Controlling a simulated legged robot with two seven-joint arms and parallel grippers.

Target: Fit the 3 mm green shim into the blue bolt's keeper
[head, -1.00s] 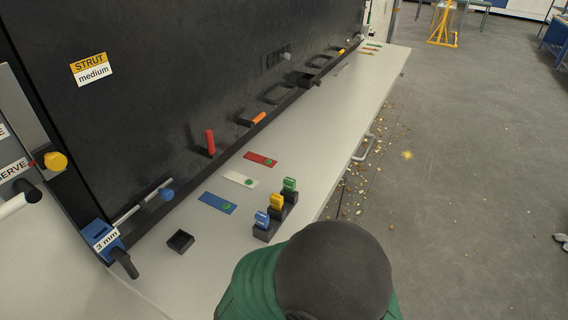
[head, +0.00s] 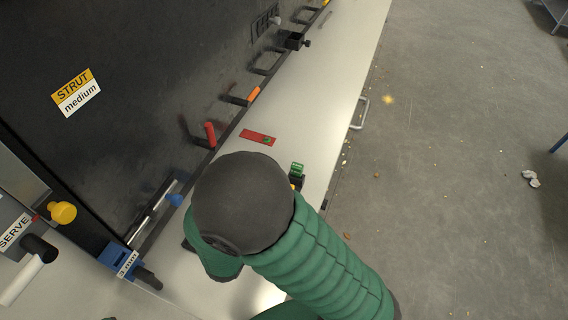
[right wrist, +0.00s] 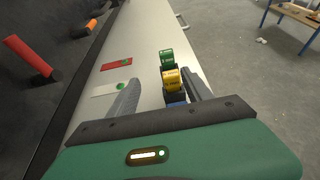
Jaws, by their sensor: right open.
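The green shim (head: 297,168) stands upright in a black holder on the grey ledge; in the right wrist view the green shim (right wrist: 166,58) is just beyond the yellow shim (right wrist: 171,78). My right gripper (right wrist: 161,77) is open and empty, its fingers on either side of the line of shims, nearest the yellow one; contact cannot be told. My right arm hides this gripper in the head view. The blue keeper block (head: 120,259), labelled 3 mm, is at lower left. The blue bolt's rod (head: 150,217) and blue knob (head: 174,199) lie above it. My left gripper is out of view.
The blue shim (right wrist: 177,104) shows only partly. A red plate (head: 258,137) and white plate (right wrist: 108,89) lie on the ledge (head: 315,110). Red (head: 210,134) and orange (head: 253,94) handles stick out from the dark panel. A black-and-white handle (head: 25,275) is at left.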

